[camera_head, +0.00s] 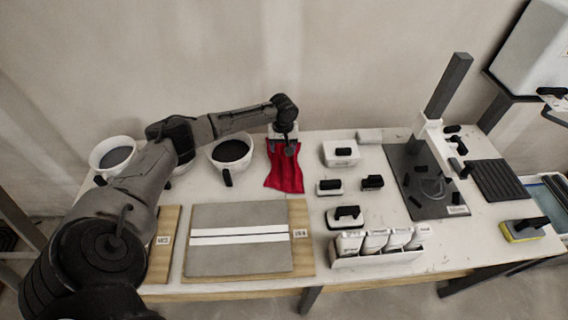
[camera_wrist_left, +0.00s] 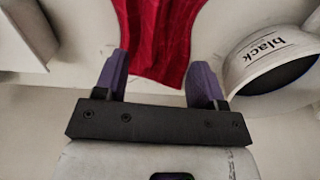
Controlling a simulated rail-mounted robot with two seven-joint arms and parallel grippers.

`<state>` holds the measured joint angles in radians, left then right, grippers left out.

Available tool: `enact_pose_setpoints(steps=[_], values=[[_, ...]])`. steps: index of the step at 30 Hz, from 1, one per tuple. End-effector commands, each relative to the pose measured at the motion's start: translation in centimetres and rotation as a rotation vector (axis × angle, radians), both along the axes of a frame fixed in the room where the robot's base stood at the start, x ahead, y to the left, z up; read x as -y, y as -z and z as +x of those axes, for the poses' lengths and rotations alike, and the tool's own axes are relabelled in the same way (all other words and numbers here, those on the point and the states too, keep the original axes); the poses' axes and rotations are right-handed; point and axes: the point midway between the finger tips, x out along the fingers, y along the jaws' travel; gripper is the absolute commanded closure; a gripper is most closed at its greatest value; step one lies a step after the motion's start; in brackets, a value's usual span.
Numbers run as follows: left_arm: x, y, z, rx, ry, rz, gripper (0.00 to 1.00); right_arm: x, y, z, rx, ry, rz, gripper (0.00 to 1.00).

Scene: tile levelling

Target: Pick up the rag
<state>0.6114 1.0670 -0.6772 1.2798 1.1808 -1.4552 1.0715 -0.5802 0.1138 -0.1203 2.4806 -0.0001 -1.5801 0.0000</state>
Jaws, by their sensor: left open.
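A red rag (camera_head: 285,172) lies spread on the white table, towards the back and right of the bowls. My left gripper (camera_head: 284,148) is over the back end of the rag in the head view. In the left wrist view the rag (camera_wrist_left: 160,40) reaches between the two purple fingers of the left gripper (camera_wrist_left: 161,80). The fingers are apart, one on each side of the rag's narrow end. I cannot tell whether they touch the table.
Bowls with dark contents (camera_head: 231,152) stand left of the rag; one labelled "black" (camera_wrist_left: 270,62) is close to the gripper. Small black-handled tools (camera_head: 341,152) stand to the right. A grey tile (camera_head: 238,262) lies in front.

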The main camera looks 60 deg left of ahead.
Motion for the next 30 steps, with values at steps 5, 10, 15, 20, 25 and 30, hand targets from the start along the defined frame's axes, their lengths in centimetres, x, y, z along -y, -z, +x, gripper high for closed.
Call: enact_pose_setpoints(steps=[5, 10, 15, 20, 25, 30], values=[[0.0, 0.6, 0.0, -0.001, 0.001, 0.001, 0.36, 0.1, 0.2, 0.0, 0.000, -0.003, -0.004, 0.57], [0.1, 1.8, 0.1, -0.001, 0.001, -0.001, 0.36, 0.3, 0.7, 0.0, 0.000, -0.007, -0.011, 0.57], [0.1, 4.1, 0.3, -0.001, 0.000, 0.001, 0.36, 0.3, 1.6, 0.0, 0.000, -0.008, -0.011, 0.57], [0.1, 5.6, 0.3, 0.000, 0.000, 0.000, 0.36, 0.3, 2.0, 0.0, 0.000, -0.007, -0.011, 0.57], [0.1, 5.6, 0.3, 0.001, 0.001, 0.001, 0.36, 0.2, 1.9, 0.0, -0.001, -0.005, -0.008, 0.57], [0.1, 5.6, 0.3, 0.001, 0.001, 0.001, 0.47, 0.1, 1.9, 0.0, -0.001, -0.002, -0.003, 0.57]])
